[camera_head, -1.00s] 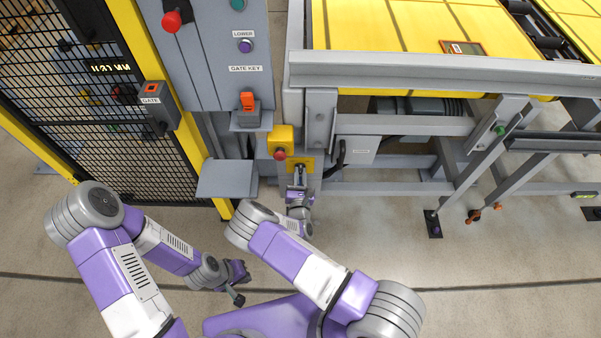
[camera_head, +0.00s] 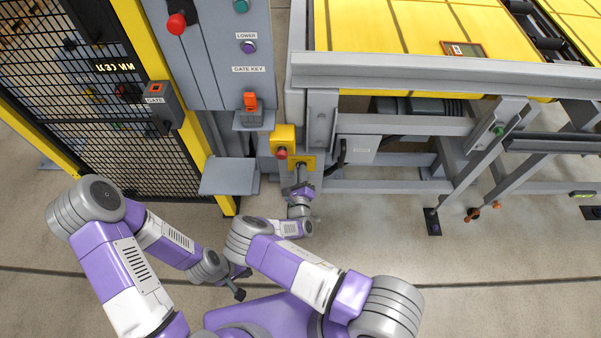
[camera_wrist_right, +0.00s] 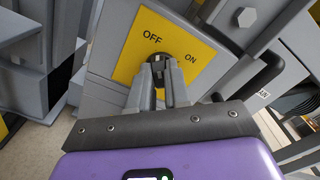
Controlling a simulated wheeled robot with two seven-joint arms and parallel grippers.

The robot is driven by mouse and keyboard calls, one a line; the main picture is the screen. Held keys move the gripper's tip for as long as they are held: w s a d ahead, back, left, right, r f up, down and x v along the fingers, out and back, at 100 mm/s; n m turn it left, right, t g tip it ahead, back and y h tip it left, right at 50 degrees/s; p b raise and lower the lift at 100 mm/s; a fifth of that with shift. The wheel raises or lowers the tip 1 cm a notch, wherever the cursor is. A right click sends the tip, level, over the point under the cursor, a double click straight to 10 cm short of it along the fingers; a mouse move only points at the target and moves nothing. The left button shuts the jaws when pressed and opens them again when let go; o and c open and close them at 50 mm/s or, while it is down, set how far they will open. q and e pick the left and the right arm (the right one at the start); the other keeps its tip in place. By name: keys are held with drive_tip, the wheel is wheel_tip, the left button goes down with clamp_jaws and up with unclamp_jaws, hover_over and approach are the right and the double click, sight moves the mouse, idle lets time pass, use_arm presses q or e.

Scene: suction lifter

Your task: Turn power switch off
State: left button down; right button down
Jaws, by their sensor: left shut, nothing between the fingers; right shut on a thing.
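The power switch is a dark round knob (camera_wrist_right: 176,62) on a yellow plate (camera_wrist_right: 140,52) marked OFF at left and ON at right. The plate (camera_head: 309,161) also shows in the head view, low on the grey frame below the conveyor. My right gripper (camera_wrist_right: 165,76) is shut on the switch knob, with one finger on each side. The right gripper also shows in the head view (camera_head: 301,174). My left gripper (camera_head: 239,292) is shut and empty, low over the floor, away from the panel.
A yellow box with a red button (camera_head: 282,153) sits just above left of the switch plate. A grey shelf (camera_head: 229,177) juts out to the left. The gate-key panel (camera_head: 215,60) and mesh fence (camera_head: 90,110) stand further left. The conveyor frame (camera_head: 400,125) is at right.

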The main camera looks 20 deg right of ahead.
drive_tip(key=shift+s+f+n, duration=0.1)
drive_tip(key=shift+f+n, duration=0.05)
drive_tip(key=shift+n, duration=0.45)
drive_tip(key=c, duration=1.1)
unclamp_jaws()
drive_tip(key=p+v, duration=0.2)
drive_tip(key=v, duration=0.5)
drive_tip(key=shift+s+a, duration=0.1)
drive_tip(key=shift+s, duration=0.15)
